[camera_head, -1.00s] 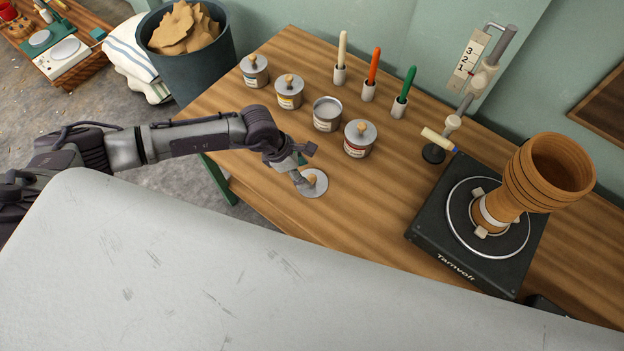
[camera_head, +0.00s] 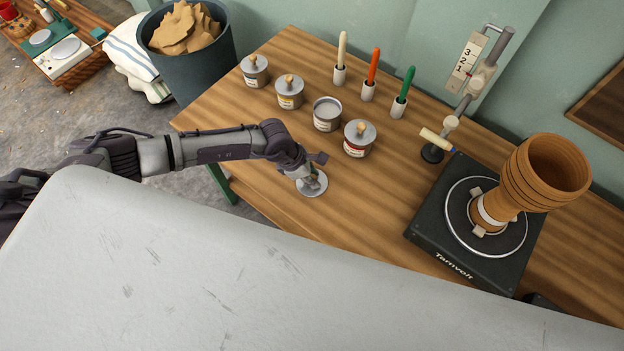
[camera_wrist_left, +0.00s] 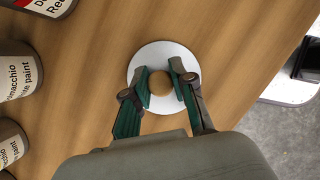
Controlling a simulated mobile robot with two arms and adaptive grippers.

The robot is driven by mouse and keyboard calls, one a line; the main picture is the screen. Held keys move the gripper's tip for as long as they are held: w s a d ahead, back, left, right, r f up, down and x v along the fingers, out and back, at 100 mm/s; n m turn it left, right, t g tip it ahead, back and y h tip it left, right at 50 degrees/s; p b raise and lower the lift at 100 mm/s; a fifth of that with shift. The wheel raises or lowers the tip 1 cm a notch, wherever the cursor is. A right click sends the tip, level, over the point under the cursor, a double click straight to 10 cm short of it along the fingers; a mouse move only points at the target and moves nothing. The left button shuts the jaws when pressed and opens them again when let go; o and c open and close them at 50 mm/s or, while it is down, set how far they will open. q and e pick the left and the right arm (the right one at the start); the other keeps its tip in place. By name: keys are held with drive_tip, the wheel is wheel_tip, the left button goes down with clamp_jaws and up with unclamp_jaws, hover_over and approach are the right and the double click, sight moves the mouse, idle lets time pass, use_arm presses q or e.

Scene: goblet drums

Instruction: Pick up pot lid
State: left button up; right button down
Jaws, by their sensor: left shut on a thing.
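The pot lid (camera_head: 313,190) is a grey disc with a round wooden knob, lying flat on the wooden table near its front left edge. In the left wrist view the lid (camera_wrist_left: 146,56) shows pale, with the knob (camera_wrist_left: 161,83) between the two green finger pads. My left gripper (camera_head: 309,183) is over the lid, its fingers (camera_wrist_left: 161,86) shut on the knob. The open pot (camera_head: 327,114), without a lid, stands behind it among lidded paint pots. My right gripper is not in view.
Lidded pots (camera_head: 360,139), (camera_head: 289,92) stand behind the lid. Holders with a cream, an orange and a green handle (camera_head: 405,90) stand farther back. A black turntable (camera_head: 425,225) with a brown goblet drum (camera_head: 520,185) is at right. The table between is clear.

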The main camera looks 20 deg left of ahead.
use_arm(q)
drive_tip(key=shift+s+a, duration=0.1)
clamp_jaws()
drive_tip(key=shift+r, duration=0.5)
wheel_tip(320, 180, up, 3)
drive_tip(key=shift+f, duration=0.2)
drive_tip(key=d+r+b, duration=0.3)
drive_tip(key=d+r, duration=0.4)
drive_tip(key=d, duration=0.4)
drive_tip(key=shift+d+r, duration=0.2)
drive_tip(key=shift+d, duration=0.2)
wheel_tip(320, 180, up, 3)
drive_tip(key=shift+r+p, duration=0.1)
drive_tip(key=shift+p, duration=0.7)
